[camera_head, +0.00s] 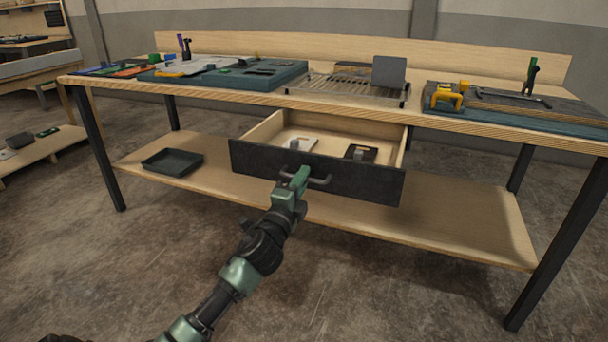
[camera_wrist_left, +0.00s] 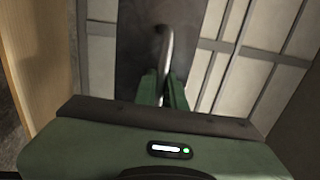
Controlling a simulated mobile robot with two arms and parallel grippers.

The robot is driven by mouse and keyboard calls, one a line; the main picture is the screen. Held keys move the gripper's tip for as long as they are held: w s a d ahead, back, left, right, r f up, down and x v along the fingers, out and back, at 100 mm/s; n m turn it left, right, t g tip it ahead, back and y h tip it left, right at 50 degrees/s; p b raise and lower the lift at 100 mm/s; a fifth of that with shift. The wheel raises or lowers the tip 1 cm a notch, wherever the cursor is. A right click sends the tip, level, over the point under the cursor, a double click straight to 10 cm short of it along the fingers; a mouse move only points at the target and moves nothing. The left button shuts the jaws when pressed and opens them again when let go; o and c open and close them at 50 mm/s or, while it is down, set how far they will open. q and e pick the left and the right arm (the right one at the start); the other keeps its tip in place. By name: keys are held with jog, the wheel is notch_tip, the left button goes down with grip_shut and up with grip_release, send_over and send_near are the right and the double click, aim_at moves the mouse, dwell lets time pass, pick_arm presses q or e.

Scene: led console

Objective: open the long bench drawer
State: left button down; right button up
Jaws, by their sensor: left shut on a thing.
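The long bench drawer (camera_head: 350,177) has a dark front and pale wooden sides, and hangs under the workbench top. It stands pulled out, with its inside showing. My left gripper (camera_head: 298,178) is shut on the drawer's grey bar handle (camera_head: 320,181), near the handle's left end. The handle also shows in the left wrist view (camera_wrist_left: 166,45), between the two green fingers (camera_wrist_left: 163,90). Inside the drawer lie a pale flat item (camera_head: 299,142) and a dark flat item (camera_head: 361,153), each with a small grey part on it. My right gripper is not in view.
The workbench top (camera_head: 415,116) holds a teal tray (camera_head: 270,78) at left, a wire rack (camera_head: 345,88) in the middle and a yellow clamp (camera_head: 449,97) at right. A dark tray (camera_head: 172,162) lies on the lower shelf (camera_head: 440,215). The floor in front is clear.

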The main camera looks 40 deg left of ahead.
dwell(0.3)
pick_arm(q)
jog(key=c, duration=1.8)
grip_release()
jog(key=shift+o, duration=0.2)
jog(key=shift+s, duration=0.1)
jog(key=v, duration=0.7)
jog(key=shift+s, duration=0.3)
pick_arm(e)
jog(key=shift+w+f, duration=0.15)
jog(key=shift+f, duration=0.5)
pick_arm(q)
jog(key=shift+d+f, duration=0.15)
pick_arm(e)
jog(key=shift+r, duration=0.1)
